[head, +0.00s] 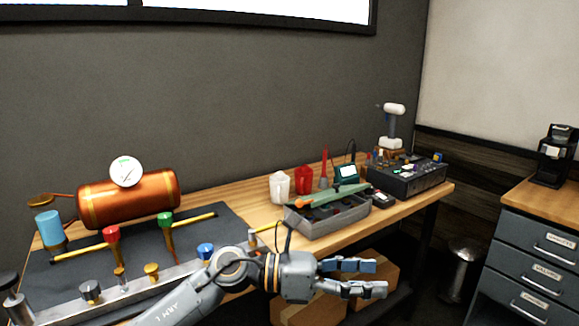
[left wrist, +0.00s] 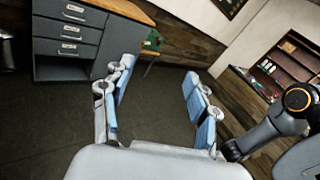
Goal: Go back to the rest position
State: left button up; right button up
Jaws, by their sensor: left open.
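My left gripper (head: 375,277) reaches in from the bottom of the head view and points right, in front of the workbench's front edge. Its fingers are apart with nothing between them. In the left wrist view the same gripper (left wrist: 158,103) shows its two blue-padded fingers spread over bare dark floor. An arm link of mine shows at the right of that view. My right gripper cannot be made out in either view.
The wooden workbench (head: 262,213) carries a copper boiler (head: 130,200), a dark mat with valves, a grey tool tray (head: 325,222) and a black box (head: 408,180). A drawer cabinet (head: 540,262) stands right. Floor (left wrist: 155,95) under the gripper is clear.

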pick_arm(q)
jog(key=w+a+n+t+y, duration=0.25)
jog(key=a+n+t, duration=0.35)
jog(key=n+t, duration=0.55)
jog(key=w+a+n+t+y, duration=0.1)
jog(key=w+a+n+t, duration=0.4)
jog(key=n, duration=1)
jog(key=s+a+f+n+y, duration=0.3)
jog(key=a+f+n+y, duration=0.35)
jog(key=f+n, duration=0.2)
jog(key=s+a+f+n+y, duration=0.3)
jog(key=a+f+n+y, duration=0.3)
jog(key=a+f+n, duration=0.25)
jog(key=s+a+f+n+g+y, duration=0.1)
jog(key=s+a+f+n+g, duration=0.2)
jog(key=s+f+g, duration=0.65)
jog(key=s+a+f+n+g+y, duration=0.15)
jog(key=s+a+f+n, duration=0.4)
jog(key=s, duration=0.95)
notch_tip(320, 180, down, 28)
jog(key=s+d+m+g, duration=0.2)
jog(key=s+a+f+g, duration=0.1)
jog(key=s+a+f, duration=0.2)
jog(key=s+f, duration=1.3)
jog(key=shift+s+a+h, duration=0.15)
jog(key=shift+s+h, duration=0.2)
jog(key=shift+s, duration=0.1)
